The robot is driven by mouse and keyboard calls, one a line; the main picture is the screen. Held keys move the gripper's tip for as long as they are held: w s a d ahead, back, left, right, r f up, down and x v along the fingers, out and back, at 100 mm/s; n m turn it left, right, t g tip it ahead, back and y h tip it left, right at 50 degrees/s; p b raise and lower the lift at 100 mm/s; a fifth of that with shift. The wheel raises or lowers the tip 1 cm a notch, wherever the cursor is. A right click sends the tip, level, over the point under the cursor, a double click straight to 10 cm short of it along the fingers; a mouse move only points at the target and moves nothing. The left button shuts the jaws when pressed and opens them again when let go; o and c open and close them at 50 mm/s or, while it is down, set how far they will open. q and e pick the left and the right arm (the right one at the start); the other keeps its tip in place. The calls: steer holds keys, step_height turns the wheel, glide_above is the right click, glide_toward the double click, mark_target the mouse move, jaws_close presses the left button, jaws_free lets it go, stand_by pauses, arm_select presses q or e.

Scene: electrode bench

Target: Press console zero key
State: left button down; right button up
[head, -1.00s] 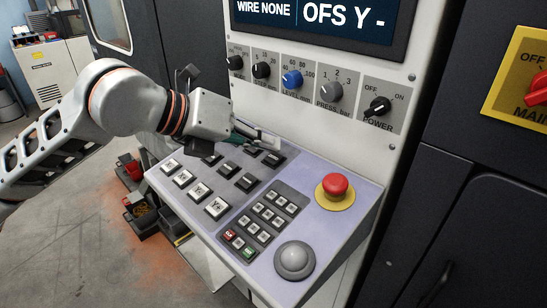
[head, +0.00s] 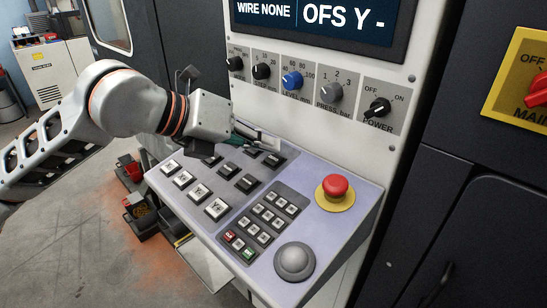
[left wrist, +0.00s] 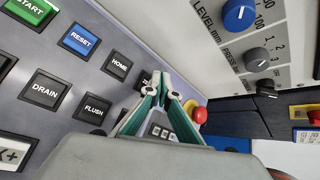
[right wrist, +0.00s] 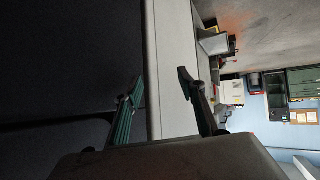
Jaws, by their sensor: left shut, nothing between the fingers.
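The console zero key is most likely the dark key (left wrist: 144,77) just past the HOME key in the left wrist view. Only its first letter or so shows, and my left gripper's fingers cover the rest. My left gripper (left wrist: 160,84) is shut and empty, its fingertips over or right beside that key; I cannot tell whether they touch it. In the head view my left gripper (head: 267,143) is at the back edge of the sloped key panel (head: 325,227). My right gripper (right wrist: 160,82) is open and empty, seen only in the right wrist view.
The HOME key (left wrist: 118,65), RESET key (left wrist: 81,40) and FLUSH key (left wrist: 94,109) lie close by. A red emergency button (head: 335,185), keypad (head: 265,218) and trackball (head: 294,261) are on the panel. Knobs (head: 292,81) stick out from the upright face above.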

arm_select(q)
steer(key=shift+f, duration=0.1)
steer(key=shift+w+f+b, duration=0.1)
steer(key=shift+f+b, duration=0.25)
steer(key=shift+d+f, duration=0.1)
steer(key=shift+f, duration=0.3)
stand_by(0.6)
stand_by(0.4)
steer(key=shift+r, duration=0.85)
steer(key=r+p, duration=0.1)
steer(key=r, duration=0.2)
steer(key=s+a+r+p, duration=0.1)
steer(key=r, duration=0.1)
steer(key=shift+p, duration=0.3)
steer(key=shift+f, duration=0.1)
